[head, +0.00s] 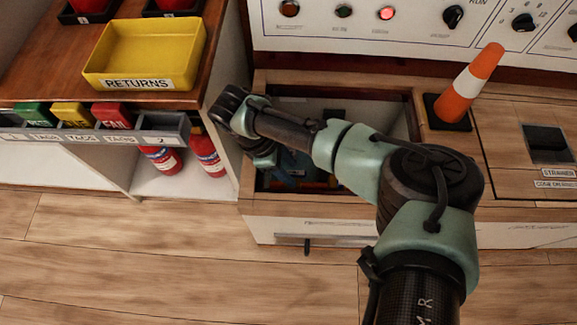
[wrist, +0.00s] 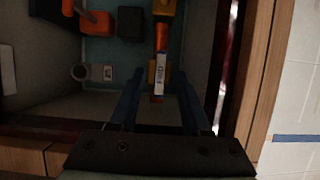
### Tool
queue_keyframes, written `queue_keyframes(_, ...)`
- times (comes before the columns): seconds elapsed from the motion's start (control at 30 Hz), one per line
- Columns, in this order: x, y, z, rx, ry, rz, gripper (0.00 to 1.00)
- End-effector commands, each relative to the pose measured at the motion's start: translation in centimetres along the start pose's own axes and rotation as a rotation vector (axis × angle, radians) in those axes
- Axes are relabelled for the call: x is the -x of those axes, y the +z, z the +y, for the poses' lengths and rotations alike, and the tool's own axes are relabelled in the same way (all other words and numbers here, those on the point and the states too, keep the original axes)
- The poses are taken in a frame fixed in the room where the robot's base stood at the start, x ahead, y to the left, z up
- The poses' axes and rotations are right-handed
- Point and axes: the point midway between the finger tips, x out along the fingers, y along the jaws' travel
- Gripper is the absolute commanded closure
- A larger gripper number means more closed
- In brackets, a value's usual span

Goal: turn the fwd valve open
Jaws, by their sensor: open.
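My gripper (wrist: 159,78) is open in the wrist view, with its two blue fingers on either side of a small white label (wrist: 160,76). The label's lettering is too small to read surely. It lies in line with an orange and yellow fitting (wrist: 162,38), which may be the fwd valve; I cannot tell whether the fingers touch it. Another orange handle (wrist: 97,22) is at the upper left. In the head view my gripper (head: 284,180) reaches down into the recessed bay (head: 408,112), and my arm hides much of the inside.
An orange and white cone (head: 467,85) stands right of the bay. A yellow returns tray (head: 150,52) sits at the left, above two red extinguishers (head: 208,152). The bay's wooden wall (wrist: 262,80) is close on the right in the wrist view. The foreground floor is clear.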

Motion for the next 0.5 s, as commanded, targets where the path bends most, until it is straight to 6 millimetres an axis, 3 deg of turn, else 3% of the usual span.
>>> queue_keyframes(0.03, 0.02, 0.01, 0.00, 0.000, 0.000, 0.000, 0.56)
queue_keyframes(0.27, 0.03, -0.01, 0.00, 0.000, 0.000, 0.000, 0.97)
queue_keyframes(0.5, 0.04, -0.02, -0.01, 0.000, 0.000, 0.000, 1.00)
